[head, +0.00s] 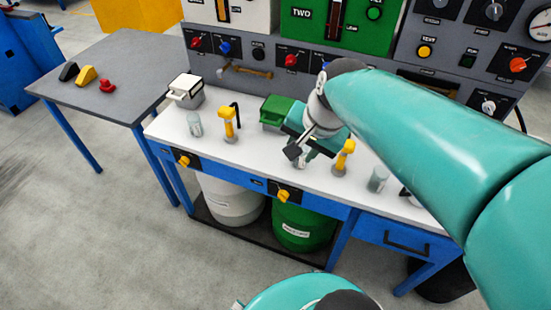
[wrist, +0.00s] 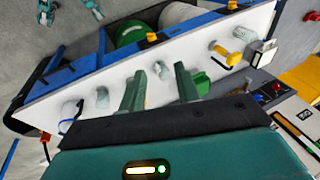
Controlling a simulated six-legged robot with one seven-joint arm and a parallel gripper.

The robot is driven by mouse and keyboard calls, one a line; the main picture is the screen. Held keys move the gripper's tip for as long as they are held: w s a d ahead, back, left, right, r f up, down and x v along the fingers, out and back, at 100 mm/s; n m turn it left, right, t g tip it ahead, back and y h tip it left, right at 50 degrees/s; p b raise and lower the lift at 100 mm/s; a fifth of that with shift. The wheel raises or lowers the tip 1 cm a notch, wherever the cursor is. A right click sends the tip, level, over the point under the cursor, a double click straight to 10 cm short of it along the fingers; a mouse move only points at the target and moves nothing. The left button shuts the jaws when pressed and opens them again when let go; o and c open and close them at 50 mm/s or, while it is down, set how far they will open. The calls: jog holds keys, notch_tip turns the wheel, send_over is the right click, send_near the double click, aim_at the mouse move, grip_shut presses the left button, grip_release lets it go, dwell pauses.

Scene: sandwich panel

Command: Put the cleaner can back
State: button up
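My gripper (wrist: 160,82) is over the white worktop, its two green fingers apart. In the head view my gripper (head: 305,148) is above the middle of the bench, in front of the green box. A small pale grey-green object (wrist: 162,70) shows between or just beyond the fingers; I see no finger touching it. A similar pale cylinder (head: 377,179) stands to the right, and another (head: 195,123) to the left. No cleaner label is readable, so I cannot tell which is the cleaner can.
Yellow-handled levers (head: 228,122) and a white-lidded box (head: 187,92) stand on the worktop (head: 215,150). A control panel (head: 270,58) rises behind. White (head: 232,203) and green (head: 302,226) drums sit below. A grey side table (head: 110,65) is at left.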

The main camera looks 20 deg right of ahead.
jog(key=s+a+r+n+t+h, duration=0.1)
jog(key=s+a+r+n, duration=0.1)
jog(key=s+a+n, duration=0.3)
jog(key=a+n, duration=0.2)
jog(key=n, duration=0.2)
jog(key=shift+n+t, duration=0.3)
jog(key=shift+d+r, duration=0.1)
jog(key=shift+d, duration=0.05)
